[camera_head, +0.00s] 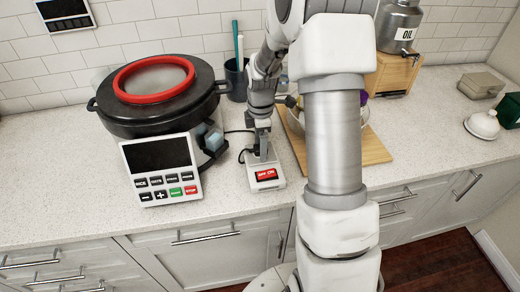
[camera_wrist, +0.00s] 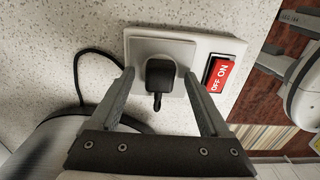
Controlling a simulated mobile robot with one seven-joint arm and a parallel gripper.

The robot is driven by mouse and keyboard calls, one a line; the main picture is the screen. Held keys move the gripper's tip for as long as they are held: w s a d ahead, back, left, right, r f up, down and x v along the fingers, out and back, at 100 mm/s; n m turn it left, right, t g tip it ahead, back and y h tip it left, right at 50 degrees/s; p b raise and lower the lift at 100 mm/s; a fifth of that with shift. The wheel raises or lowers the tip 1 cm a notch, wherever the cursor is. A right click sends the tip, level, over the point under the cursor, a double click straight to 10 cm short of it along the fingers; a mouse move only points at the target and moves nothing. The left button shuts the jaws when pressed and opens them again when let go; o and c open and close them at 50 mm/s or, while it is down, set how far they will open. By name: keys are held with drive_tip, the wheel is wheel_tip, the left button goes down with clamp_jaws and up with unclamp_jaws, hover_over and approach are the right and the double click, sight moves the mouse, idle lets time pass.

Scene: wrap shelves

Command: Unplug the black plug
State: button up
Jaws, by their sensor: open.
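The black plug (camera_wrist: 160,76) sits in the white socket of a power strip (camera_wrist: 186,37), with its short cord end pointing toward my gripper. In the wrist view my gripper (camera_wrist: 158,85) is open, with one finger on each side of the plug and a visible gap to it on both sides. In the head view my gripper (camera_head: 262,135) points down over the far part of the power strip (camera_head: 266,185) and mostly hides the plug. The strip's red OFF/ON switch (camera_head: 266,175) is beside the socket, toward the counter's front.
A pressure cooker (camera_head: 160,120) with a red ring and control panel stands close on the left. A wooden board (camera_head: 375,150) with a bowl lies on the right. A cup with utensils (camera_head: 237,80) stands behind.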

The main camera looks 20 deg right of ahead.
idle(0.8)
clamp_jaws()
drive_tip(key=shift+r, duration=0.15)
idle(0.4)
